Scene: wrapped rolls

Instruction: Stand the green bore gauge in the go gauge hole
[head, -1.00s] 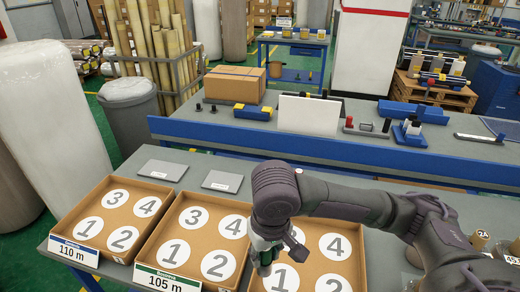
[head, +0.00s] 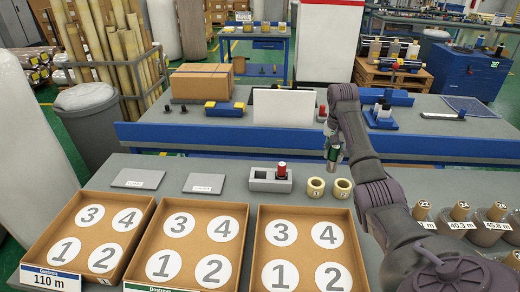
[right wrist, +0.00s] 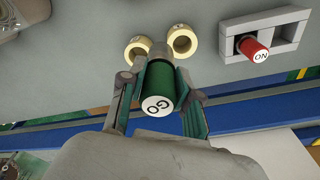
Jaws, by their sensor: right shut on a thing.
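The green bore gauge (right wrist: 160,82), its end marked GO, is in my right gripper (right wrist: 158,72), whose two fingers close on its sides. In the head view my right gripper (head: 333,150) points down above the grey table, to the right of the gauge block. The grey gauge block (head: 258,185) has two holes. The red gauge (head: 282,170) stands in its right hole; the left hole is empty. In the right wrist view the block (right wrist: 228,28) is at the upper right, with the red gauge (right wrist: 254,48) marked NO. The green gauge is apart from the block. My left gripper is out of view.
Two cream rings (head: 316,187) (head: 341,188) sit right of the block, close below my gripper. Cardboard trays (head: 198,205) with numbered circles line the front. Two grey plates (head: 138,178) (head: 204,183) lie left of the block. Jars (head: 450,222) stand at the right.

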